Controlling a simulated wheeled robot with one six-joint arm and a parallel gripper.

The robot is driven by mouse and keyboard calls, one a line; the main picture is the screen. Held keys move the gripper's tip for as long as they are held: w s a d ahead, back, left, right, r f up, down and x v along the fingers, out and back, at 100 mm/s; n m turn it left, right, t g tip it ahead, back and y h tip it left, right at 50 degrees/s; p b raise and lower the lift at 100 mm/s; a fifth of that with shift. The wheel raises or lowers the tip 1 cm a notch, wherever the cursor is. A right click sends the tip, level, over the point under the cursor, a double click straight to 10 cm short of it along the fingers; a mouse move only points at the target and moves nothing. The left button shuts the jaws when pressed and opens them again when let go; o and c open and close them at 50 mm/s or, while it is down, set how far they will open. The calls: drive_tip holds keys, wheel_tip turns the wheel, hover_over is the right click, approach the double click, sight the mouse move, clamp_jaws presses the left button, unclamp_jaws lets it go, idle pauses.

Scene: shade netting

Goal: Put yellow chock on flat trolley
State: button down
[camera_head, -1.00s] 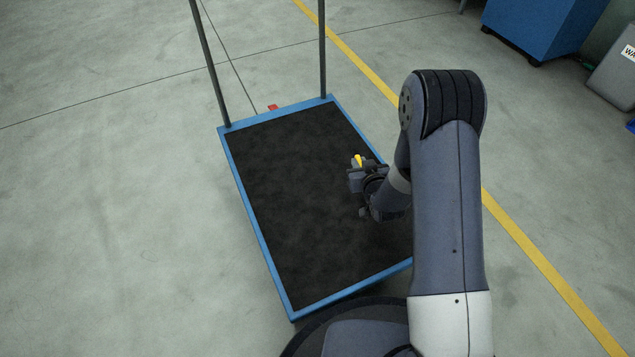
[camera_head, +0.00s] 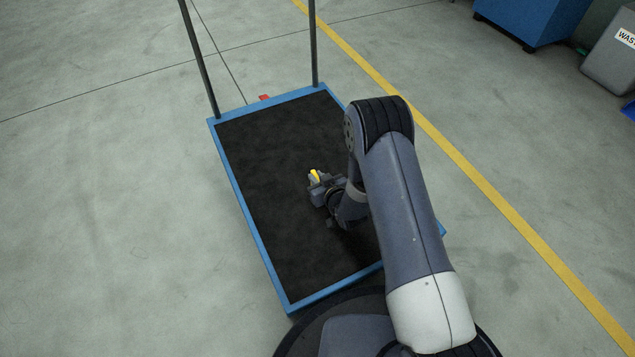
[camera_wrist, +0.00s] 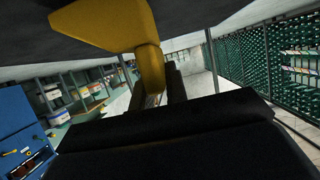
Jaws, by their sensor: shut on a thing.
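The yellow chock (camera_head: 314,175) shows small at the tip of my gripper (camera_head: 318,184), over the middle of the flat trolley's deck. In the wrist view the chock (camera_wrist: 112,24) is large at the top, and my gripper (camera_wrist: 155,95) is shut on it. The flat trolley (camera_head: 243,216) has a blue rim, a black deck and two upright posts at its far end. The deck looks bare. I cannot tell how high above the deck the chock is. My arm hides the trolley's right side.
A yellow floor line (camera_head: 470,172) runs past the trolley on the right. A blue cabinet (camera_head: 535,20) and a grey waste bin (camera_head: 612,55) stand at the far right. The floor to the left is clear.

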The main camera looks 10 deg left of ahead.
drive_tip(key=shift+f, duration=0.3)
drive_tip(key=shift+f, duration=0.2)
drive_tip(key=c, duration=1.4)
unclamp_jaws()
drive_tip(key=shift+r, duration=0.25)
drive_tip(key=p+v, duration=0.4)
drive_tip(key=v, duration=0.8)
drive_tip(key=shift+p, duration=0.4)
